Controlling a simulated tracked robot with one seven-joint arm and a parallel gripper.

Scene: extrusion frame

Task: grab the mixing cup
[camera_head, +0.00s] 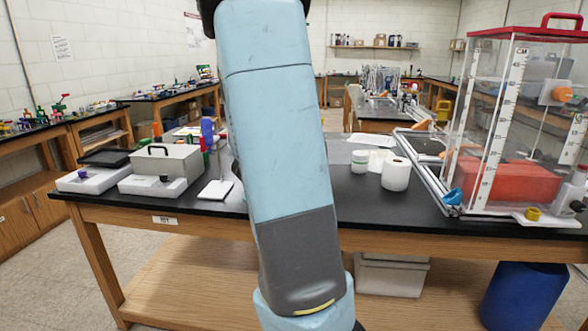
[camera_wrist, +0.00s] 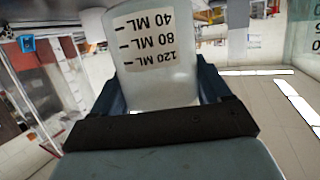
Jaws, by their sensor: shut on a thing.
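The mixing cup (camera_wrist: 178,93) is a translucent whitish cup with a pale label marked 40, 80 and 120 ML. It fills the upper middle of the wrist view, and its far end runs out of the top of the picture. My gripper (camera_wrist: 160,78) is shut on the cup, with one dark blue finger on each side of it. The label reads upside down in this view. In the head view my arm stands across the middle, and neither my gripper nor the held cup can be made out.
The black-topped bench (camera_head: 320,207) runs across the head view. A white paper roll (camera_head: 396,174) and small white tubs (camera_head: 360,161) stand right of my arm. A clear tank with a red block (camera_head: 508,180) stands at right, and a grey metal box (camera_head: 167,163) at left.

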